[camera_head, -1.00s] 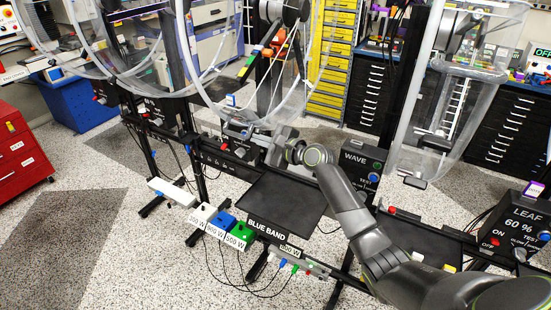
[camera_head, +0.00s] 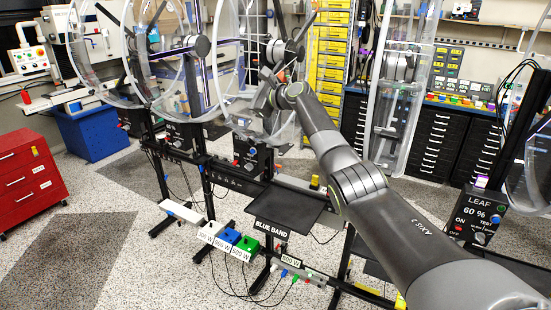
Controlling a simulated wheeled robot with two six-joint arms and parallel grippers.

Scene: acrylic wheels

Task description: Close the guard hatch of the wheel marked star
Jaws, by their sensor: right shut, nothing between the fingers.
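Several clear acrylic wheels stand in a row on dark stands. No star mark can be read, so I cannot tell which wheel is marked star. My right gripper (camera_head: 266,80) is shut and empty, in front of the middle wheel (camera_head: 242,122); I cannot tell whether it touches it. My right arm comes in from the lower right and hides part of this wheel's stand. Clear curved panels surround the wheels, but which is a guard hatch and how far it stands open is unclear. A tall clear guard (camera_head: 384,125) stands right of my arm. My left gripper is not in view.
A control box marked LEAF (camera_head: 484,214) stands at the right.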

